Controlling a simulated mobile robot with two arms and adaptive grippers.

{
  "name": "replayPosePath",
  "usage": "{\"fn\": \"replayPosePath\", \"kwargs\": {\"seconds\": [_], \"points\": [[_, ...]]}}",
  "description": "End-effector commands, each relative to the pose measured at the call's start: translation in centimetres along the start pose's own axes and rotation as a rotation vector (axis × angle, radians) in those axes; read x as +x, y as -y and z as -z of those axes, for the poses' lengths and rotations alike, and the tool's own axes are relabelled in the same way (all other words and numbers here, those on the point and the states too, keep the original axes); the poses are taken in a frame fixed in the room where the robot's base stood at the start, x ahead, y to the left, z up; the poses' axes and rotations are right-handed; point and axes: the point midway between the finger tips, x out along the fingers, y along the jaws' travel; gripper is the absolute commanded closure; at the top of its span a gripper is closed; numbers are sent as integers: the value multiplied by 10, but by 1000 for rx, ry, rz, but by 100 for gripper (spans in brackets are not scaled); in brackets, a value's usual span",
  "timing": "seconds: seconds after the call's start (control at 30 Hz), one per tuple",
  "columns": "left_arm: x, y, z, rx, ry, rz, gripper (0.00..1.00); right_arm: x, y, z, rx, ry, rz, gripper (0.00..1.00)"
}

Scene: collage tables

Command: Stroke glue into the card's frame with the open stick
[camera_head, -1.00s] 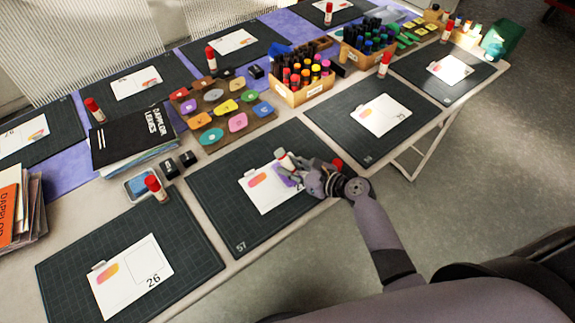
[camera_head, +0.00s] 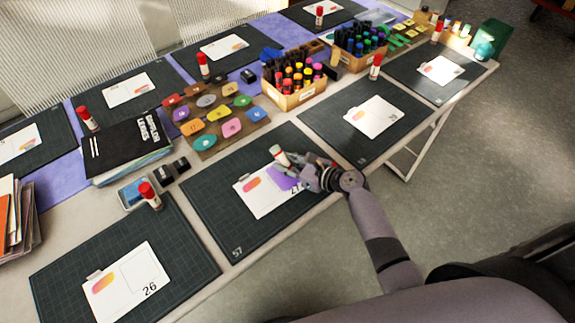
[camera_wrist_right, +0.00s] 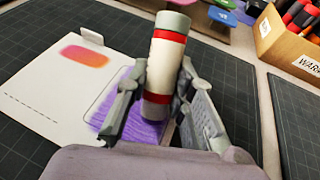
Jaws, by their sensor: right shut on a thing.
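My right gripper (camera_head: 303,174) is shut on the open glue stick (camera_head: 281,157), a white tube with red bands. The white card (camera_head: 258,200) lies on the dark mat below. Its frame holds a purple streaked patch (camera_wrist_right: 130,105) beside and under the stick. I cannot tell whether the stick's lower tip touches the card. An orange-pink shape (camera_wrist_right: 85,55) marks the card's other side. My left gripper is not in view.
The dark cutting mat (camera_head: 225,225) has free room around the card. Behind it stand a tray of coloured pieces (camera_head: 215,138) and a wooden marker box (camera_head: 295,98). Another glue stick (camera_head: 150,195) stands to the left. The table's front edge runs below my right arm.

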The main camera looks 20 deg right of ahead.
Motion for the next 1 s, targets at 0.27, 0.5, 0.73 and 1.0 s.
{"fn": "replayPosePath", "kwargs": {"seconds": [0.27, 0.5, 0.73, 1.0], "points": [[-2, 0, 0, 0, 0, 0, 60, 10, 2, -4, 0, -2, -1, 100], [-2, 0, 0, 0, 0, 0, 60, 16, 3, -6, 1, -2, -1, 100], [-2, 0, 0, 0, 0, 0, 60, 26, 6, -10, 2, -1, -1, 100], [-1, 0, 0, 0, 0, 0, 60, 32, 8, -12, 1, 0, -1, 100]]}}
